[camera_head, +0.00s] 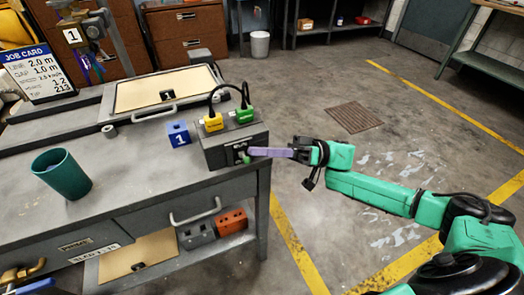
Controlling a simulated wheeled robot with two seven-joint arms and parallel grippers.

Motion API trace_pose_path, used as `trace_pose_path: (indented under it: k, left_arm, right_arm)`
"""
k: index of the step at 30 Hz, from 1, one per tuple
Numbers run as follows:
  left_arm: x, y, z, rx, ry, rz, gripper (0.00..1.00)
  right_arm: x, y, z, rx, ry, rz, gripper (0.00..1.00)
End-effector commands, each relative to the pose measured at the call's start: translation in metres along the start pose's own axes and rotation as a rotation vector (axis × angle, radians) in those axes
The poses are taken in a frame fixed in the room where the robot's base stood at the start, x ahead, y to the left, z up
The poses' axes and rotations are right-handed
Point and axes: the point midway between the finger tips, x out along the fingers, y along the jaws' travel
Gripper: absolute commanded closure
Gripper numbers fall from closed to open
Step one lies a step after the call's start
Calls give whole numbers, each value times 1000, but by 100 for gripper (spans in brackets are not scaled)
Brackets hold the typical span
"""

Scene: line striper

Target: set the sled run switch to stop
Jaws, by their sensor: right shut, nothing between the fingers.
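A dark grey control box (218,150) stands at the right end of the grey workbench. On its front is a small black switch plate (239,150) with light markings and a bit of green at its lower right. My right gripper (251,152) comes in from the right, its long purple fingers shut and empty. The fingertips are at the right edge of the switch plate and hide part of it. I cannot tell whether they touch it, nor which position the switch is in.
Yellow and green plugs (243,115) with a black cable sit on top of the box. A blue block (179,134) marked 1 stands left of it, and a green cup (62,174) farther left. A job card (38,72) stands at the back left. Floor right of the bench is open.

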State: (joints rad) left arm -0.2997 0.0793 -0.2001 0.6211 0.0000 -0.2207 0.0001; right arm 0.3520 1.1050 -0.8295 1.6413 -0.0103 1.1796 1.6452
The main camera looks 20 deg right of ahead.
Motion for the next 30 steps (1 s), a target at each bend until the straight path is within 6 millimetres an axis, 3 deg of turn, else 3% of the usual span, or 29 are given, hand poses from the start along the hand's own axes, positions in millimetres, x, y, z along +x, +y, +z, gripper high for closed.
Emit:
trace_pose_path:
  k: [11,20,30]
  left_arm:
    - [8,0,-3,-3,-1,0,28]
    - [12,-2,-17,-11,-2,-3,28]
    - [14,-1,-70,-32,15,1,28]
  right_arm:
    - [0,3,2,-61,0,-22,100]
    - [-2,6,4,-130,0,-44,100]
    - [-3,12,11,-297,1,-103,100]
